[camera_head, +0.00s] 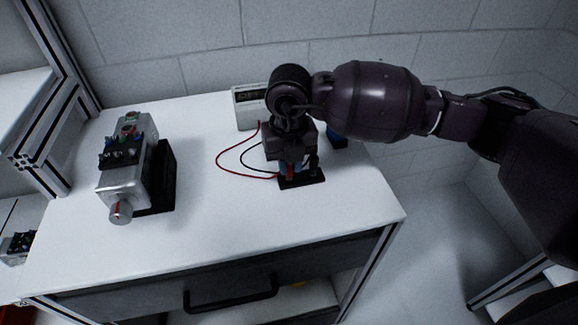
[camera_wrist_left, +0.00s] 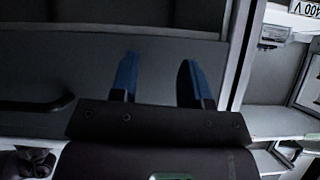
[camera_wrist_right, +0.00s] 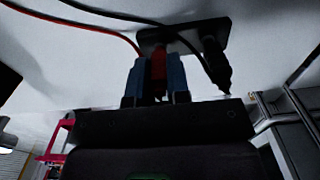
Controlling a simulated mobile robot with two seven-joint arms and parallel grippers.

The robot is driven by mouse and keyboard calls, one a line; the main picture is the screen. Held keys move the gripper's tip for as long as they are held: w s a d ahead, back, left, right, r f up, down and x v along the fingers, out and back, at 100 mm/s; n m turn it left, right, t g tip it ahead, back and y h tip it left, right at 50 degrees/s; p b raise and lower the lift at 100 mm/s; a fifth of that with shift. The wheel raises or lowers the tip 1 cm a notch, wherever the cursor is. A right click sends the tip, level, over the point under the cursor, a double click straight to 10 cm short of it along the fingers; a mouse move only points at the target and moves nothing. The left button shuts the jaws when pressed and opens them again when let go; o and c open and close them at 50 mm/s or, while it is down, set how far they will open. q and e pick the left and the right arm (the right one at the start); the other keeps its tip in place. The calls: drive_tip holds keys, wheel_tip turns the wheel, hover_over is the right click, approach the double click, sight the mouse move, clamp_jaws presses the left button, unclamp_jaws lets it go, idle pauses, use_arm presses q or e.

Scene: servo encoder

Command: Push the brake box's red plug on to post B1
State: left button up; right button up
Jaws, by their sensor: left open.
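The brake box (camera_head: 249,107) is a pale box at the back of the white bench top; a red and a black lead run from it. The red plug (camera_wrist_right: 158,68) stands in a black holder (camera_wrist_right: 212,33), and its red also shows in the head view (camera_head: 290,172). My right gripper (camera_wrist_right: 157,75) has its blue fingers closed in on both sides of the red plug. A silver motor (camera_head: 122,182) lies at the left with a dark terminal block (camera_head: 121,150) on top; I cannot read which post is B1. My left gripper (camera_wrist_left: 158,80) is open and empty, facing the bench's drawer front.
The black plug (camera_wrist_right: 215,65) stands beside the red one in the holder. The bench top (camera_head: 215,225) is clear between motor and holder. A drawer handle (camera_head: 232,295) sticks out in front.

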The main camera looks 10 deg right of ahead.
clamp_jaws()
use_arm(q)
drive_tip(key=shift+r, duration=0.15)
use_arm(e)
drive_tip(key=shift+r, duration=0.2)
use_arm(q)
drive_tip(key=shift+t, duration=0.3)
drive_tip(key=shift+w+r+p, duration=0.2)
drive_tip(key=shift+r+p, duration=0.3)
drive_tip(key=shift+r, duration=0.2)
drive_tip(key=shift+w+r+p, duration=0.25)
drive_tip(key=shift+r+p, duration=0.3)
drive_tip(key=shift+r, duration=0.2)
drive_tip(key=shift+w+r+p, duration=0.2)
drive_tip(key=shift+r+p, duration=0.3)
drive_tip(key=shift+r, duration=0.2)
use_arm(e)
drive_tip(key=shift+r, duration=2.4)
